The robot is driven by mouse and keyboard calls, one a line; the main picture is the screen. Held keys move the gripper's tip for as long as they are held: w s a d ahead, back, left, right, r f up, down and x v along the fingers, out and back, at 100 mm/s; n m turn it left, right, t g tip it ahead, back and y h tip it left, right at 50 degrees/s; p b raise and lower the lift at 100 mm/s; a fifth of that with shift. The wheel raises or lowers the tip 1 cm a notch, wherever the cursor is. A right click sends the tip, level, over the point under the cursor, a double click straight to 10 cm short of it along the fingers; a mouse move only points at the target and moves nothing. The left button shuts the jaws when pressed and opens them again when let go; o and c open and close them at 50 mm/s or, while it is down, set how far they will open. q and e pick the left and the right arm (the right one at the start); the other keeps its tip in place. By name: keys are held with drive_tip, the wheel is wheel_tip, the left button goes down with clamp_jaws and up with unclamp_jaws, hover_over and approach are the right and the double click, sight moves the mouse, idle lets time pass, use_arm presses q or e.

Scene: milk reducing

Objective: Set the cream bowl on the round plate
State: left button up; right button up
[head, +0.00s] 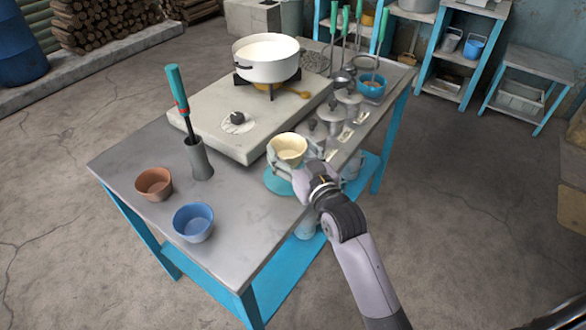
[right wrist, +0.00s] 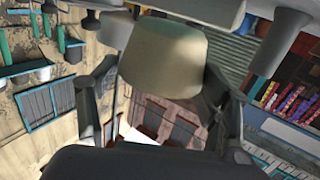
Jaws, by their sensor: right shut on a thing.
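The cream bowl (head: 289,148) is upright at the front right part of the table, between the fingers of my right gripper (head: 296,160). My right gripper is shut on it. The round teal plate (head: 277,184) shows below the bowl and is partly hidden by the bowl and gripper. The bowl looks to be over the plate; I cannot tell whether they touch. In the right wrist view the bowl (right wrist: 165,55) fills the space between the two fingers. My left gripper is not in view.
A brown bowl (head: 154,184) and a blue bowl (head: 193,222) stand at the table's left front. A grey holder (head: 199,160) with a green-handled tool is behind them. A stove (head: 245,120) carries a white pot (head: 266,58). Several lidded jars (head: 334,114) line the right edge.

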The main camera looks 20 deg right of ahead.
drive_tip(key=shift+f+b, duration=0.3)
drive_tip(key=shift+f, duration=2.3)
drive_tip(key=shift+f, duration=0.2)
drive_tip(key=o, duration=1.2)
drive_tip(key=shift+r, duration=0.1)
drive_tip(key=shift+s, duration=0.15)
drive_tip(key=s, duration=0.4)
drive_tip(key=s+d, duration=0.1)
drive_tip(key=s, duration=0.6)
drive_tip(key=shift+s+d+r, duration=0.3)
drive_tip(key=shift+r, duration=0.1)
